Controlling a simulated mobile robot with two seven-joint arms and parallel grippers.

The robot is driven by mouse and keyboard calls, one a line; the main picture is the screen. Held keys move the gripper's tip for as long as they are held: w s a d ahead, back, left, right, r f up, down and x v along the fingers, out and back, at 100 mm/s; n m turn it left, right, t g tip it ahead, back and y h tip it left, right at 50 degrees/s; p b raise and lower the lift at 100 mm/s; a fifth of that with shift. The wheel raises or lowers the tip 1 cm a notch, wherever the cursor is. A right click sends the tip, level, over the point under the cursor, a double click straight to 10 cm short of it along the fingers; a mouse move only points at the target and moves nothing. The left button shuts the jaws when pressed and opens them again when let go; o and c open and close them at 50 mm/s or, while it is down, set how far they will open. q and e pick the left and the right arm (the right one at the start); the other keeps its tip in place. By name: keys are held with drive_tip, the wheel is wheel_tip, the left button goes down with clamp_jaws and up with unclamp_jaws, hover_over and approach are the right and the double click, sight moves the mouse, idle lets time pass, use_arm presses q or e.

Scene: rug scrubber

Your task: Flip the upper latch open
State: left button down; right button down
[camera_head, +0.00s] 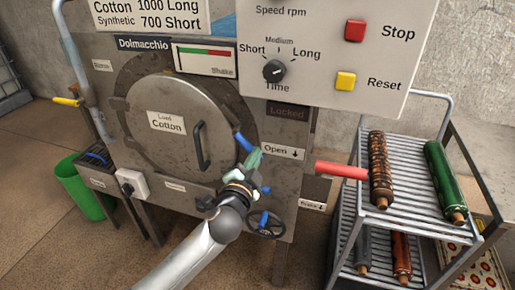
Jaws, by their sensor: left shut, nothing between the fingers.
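The upper latch (242,141) is a short blue handle at the right edge of the round metal door (165,122), tilted down to the right. A second, lower blue latch (263,219) shows near the black handwheel. My left gripper (254,158) is shut and empty, with its greenish fingertips right at the lower end of the upper latch. I cannot tell whether they touch it. The gripper hides part of the door's right rim. My right gripper is out of view.
A red lever (341,171) sticks out at the machine's right side. A black handwheel (265,226) sits below my gripper. A wire rack (405,185) with rollers stands at the right, and a green bin (82,188) at the left. A control panel (330,40) overhangs above.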

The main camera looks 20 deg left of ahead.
use_arm(q)
drive_tip(key=shift+w+a+f+m+p, duration=0.15)
drive_tip(key=shift+a+f+m, duration=0.45)
drive_tip(key=shift+m, duration=0.7)
drive_tip(key=shift+s+a+f+m+p, duration=0.1)
drive_tip(key=shift+a+f+m+p, duration=0.3)
drive_tip(key=shift+m, duration=0.9)
drive_tip(key=shift+w+a+f+m+p, duration=0.1)
drive_tip(key=shift+a+f+m, duration=0.45)
drive_tip(key=shift+a+m, duration=0.55)
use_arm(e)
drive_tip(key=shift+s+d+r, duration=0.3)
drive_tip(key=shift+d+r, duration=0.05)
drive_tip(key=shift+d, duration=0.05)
use_arm(q)
drive_tip(key=shift+d+m, duration=0.15)
drive_tip(key=shift+m, duration=0.15)
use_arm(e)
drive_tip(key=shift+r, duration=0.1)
